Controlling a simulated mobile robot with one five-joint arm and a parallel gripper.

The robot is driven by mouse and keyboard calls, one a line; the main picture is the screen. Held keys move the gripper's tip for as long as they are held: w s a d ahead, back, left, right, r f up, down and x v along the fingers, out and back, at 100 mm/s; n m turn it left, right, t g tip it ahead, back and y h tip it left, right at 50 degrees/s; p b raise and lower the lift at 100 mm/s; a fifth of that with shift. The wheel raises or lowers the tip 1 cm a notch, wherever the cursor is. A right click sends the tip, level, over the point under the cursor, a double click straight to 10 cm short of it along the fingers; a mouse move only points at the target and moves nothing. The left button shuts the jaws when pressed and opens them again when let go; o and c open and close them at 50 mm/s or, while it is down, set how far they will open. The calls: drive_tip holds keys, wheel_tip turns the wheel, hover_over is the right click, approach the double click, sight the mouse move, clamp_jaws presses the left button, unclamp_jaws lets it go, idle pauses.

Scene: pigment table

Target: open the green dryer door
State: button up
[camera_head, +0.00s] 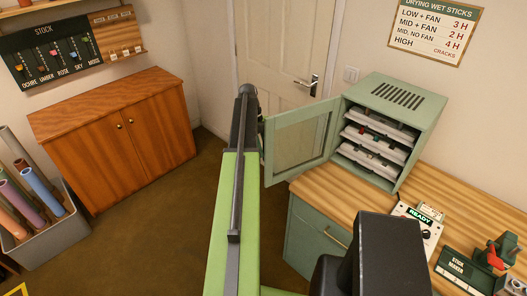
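The green dryer (408,102) stands on the wooden worktop at the right. Its framed door (298,140) is swung out to the left, well away from the front opening. White trays (378,140) with small dark, red and green pieces show inside. My green and black arm reaches forward up the middle. My gripper (248,93) is at its dark far end, just left of the door's free edge. The fingers are too small and hidden to tell whether they are open or touch the door.
A white control box (418,225) reading READY and a stick maker (470,268) stand on the worktop, right of and in front of the dryer. A wooden cabinet (115,140) and a grey bin (52,235) of coloured rolls stand at the left. Brown floor (150,225) is clear between.

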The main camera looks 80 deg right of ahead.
drive_tip(key=shift+s, duration=0.15)
drive_tip(key=shift+d+r, duration=0.1)
drive_tip(key=shift+r+p, duration=0.25)
drive_tip(key=shift+p, duration=0.1)
drive_tip(key=p+v, duration=1.5)
drive_tip(key=v, duration=0.1)
drive_tip(key=shift+w+r, duration=0.25)
drive_tip(key=shift+r, duration=0.05)
drive_tip(key=shift+d, duration=0.15)
